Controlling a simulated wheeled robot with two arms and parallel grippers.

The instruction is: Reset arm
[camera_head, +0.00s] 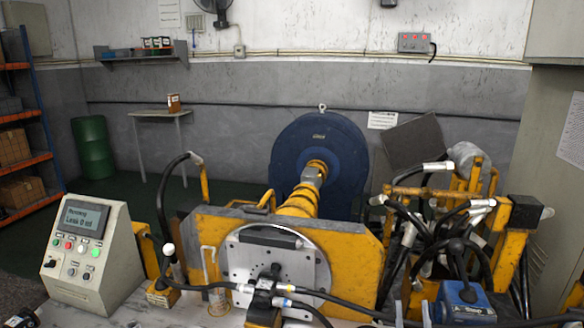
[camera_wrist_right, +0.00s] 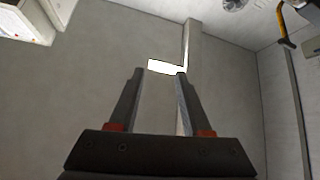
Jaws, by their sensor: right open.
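My right gripper (camera_wrist_right: 160,74) is open in the right wrist view. Its two dark fingers stand apart with nothing between them and point toward a plain grey wall. I cannot make out this gripper clearly in the head view. My left gripper is not seen. In the head view the hydraulic motor rig has a yellow frame (camera_head: 355,255) with a round metal plate (camera_head: 308,270) on its front. A yellow shaft (camera_head: 300,203) runs back to a blue round housing (camera_head: 335,140). Black hoses (camera_head: 345,311) cross in front of the plate.
A control box (camera_head: 90,255) with a lit screen and buttons stands at left. Yellow hose racks (camera_head: 510,255) and a blue box (camera_head: 464,302) crowd the right. A shelf (camera_head: 25,115), a green barrel (camera_head: 92,148) and a small table (camera_head: 155,114) stand farther back.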

